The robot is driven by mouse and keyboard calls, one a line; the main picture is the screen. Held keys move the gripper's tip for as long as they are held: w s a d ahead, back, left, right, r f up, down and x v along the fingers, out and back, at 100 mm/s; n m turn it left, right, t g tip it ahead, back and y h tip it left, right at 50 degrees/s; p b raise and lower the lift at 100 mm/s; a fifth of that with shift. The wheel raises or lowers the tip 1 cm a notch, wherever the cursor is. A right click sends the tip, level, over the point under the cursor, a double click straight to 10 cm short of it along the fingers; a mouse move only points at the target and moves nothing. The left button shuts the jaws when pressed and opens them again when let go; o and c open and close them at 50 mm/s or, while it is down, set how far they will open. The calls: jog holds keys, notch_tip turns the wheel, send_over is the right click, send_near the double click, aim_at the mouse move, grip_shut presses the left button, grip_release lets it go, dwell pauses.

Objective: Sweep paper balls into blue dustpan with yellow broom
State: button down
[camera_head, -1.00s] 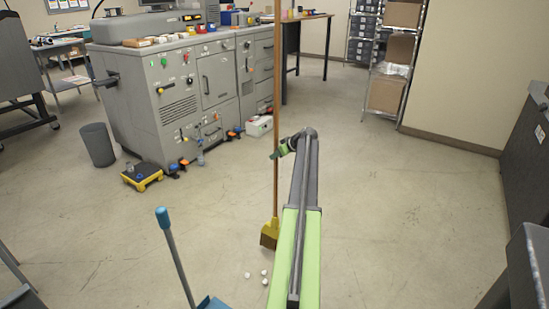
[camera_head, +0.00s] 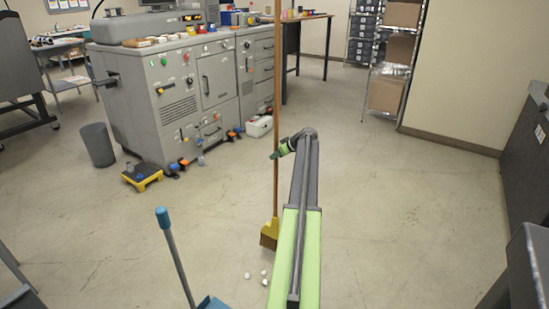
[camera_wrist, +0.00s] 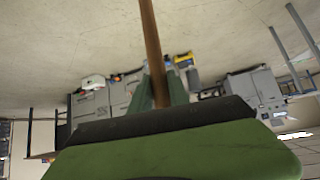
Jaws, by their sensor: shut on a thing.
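The yellow broom (camera_head: 269,233) stands upright on its bristles, its long wooden handle (camera_head: 277,90) rising past the top of the head view. My gripper (camera_head: 276,154) is shut on the handle, which also runs between the fingers in the wrist view (camera_wrist: 161,78).
A shelf rack (camera_head: 388,70) stands at the back. A dark cabinet (camera_head: 525,150) is at the right. The middle floor is clear.

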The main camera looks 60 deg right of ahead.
jog(key=shift+a+f, duration=0.1)
jog(key=shift+f, duration=0.1)
jog(key=shift+a+f+b, duration=0.45)
jog(key=shift+f+b, duration=0.3)
jog(key=shift+b, duration=0.1)
jog(key=shift+a+f+b, duration=0.45)
jog(key=shift+f+b, duration=0.3)
jog(key=shift+b, duration=0.05)
jog(key=shift+r, duration=0.1)
